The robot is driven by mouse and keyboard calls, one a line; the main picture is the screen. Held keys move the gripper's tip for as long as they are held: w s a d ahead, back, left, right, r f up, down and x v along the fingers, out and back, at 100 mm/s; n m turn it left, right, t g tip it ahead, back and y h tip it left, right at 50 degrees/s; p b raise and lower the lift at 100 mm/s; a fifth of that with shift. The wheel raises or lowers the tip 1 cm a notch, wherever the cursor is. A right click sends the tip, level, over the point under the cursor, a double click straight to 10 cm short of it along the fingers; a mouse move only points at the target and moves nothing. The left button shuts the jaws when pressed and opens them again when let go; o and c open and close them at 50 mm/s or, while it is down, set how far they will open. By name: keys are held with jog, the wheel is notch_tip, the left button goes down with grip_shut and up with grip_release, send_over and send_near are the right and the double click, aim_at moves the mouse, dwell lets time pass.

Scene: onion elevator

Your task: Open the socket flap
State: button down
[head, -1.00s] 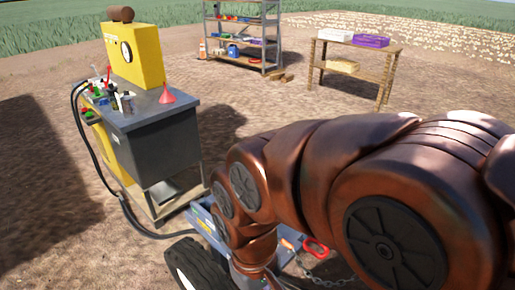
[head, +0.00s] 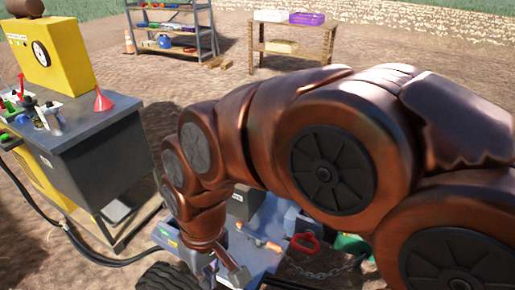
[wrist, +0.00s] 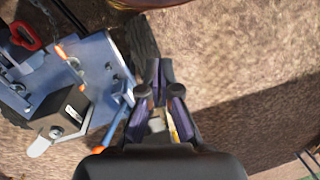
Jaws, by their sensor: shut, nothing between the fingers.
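The blue machine (head: 262,262) lies below and partly behind my arm in the head view. In the wrist view its blue panel (wrist: 100,62) fills the left side, with a dark box (wrist: 62,112) bearing a round metal fitting and a pale grey lever (wrist: 40,147). I cannot tell for certain which part is the socket flap. My gripper (wrist: 159,84) is shut and empty, just right of the panel's edge in the wrist view. In the head view my gripper (head: 228,272) hangs low over the machine's near side. Contact with the machine cannot be told.
A red handle (head: 305,243) and a chain (head: 325,268) are on the machine. The grey workbench (head: 95,140) with a yellow box (head: 55,58) stands left. A black cable (head: 50,222) hangs beside it. A shelf (head: 172,40) and a wooden table (head: 290,42) stand at the back.

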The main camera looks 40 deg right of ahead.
jog(key=w+a+f+m+t+y+b, duration=0.1)
jog(key=w+a+t+y+b, duration=0.2)
jog(key=w+b, duration=0.45)
jog(key=w+a+t+y+b, duration=0.3)
jog(key=w+b, duration=0.1)
jog(key=w, duration=0.7)
jog(key=w+d+r+m+t+b, duration=0.2)
jog(key=w+d+m+t+b, duration=0.5)
jog(key=w+d+b, duration=0.55)
jog(key=w+d+f+m+t+h+b, duration=0.2)
jog(key=d+f+m+b, duration=0.1)
jog(key=d, duration=0.6)
jog(key=w+d+f+m+t+h+b, duration=0.2)
jog(key=d, duration=0.6)
jog(key=w+d+f+m+t+h+b, duration=0.2)
jog(key=w+d+f+m+b, duration=0.1)
jog(key=d, duration=0.6)
jog(key=s+d+f+m+g+h+b, duration=0.1)
jog(key=s+d+f+m+h+b, duration=0.25)
jog(key=d+f, duration=0.4)
jog(key=s+d+f+m+g+h+b, duration=0.15)
jog(key=d+f+m+h, duration=0.3)
jog(key=d, duration=0.65)
jog(key=x, duration=0.9)
jog(key=shift+w+d+f+n+t+y, duration=0.2)
jog(key=shift+d+f+n+t+y, duration=0.1)
jog(key=shift+f+n+t, duration=0.1)
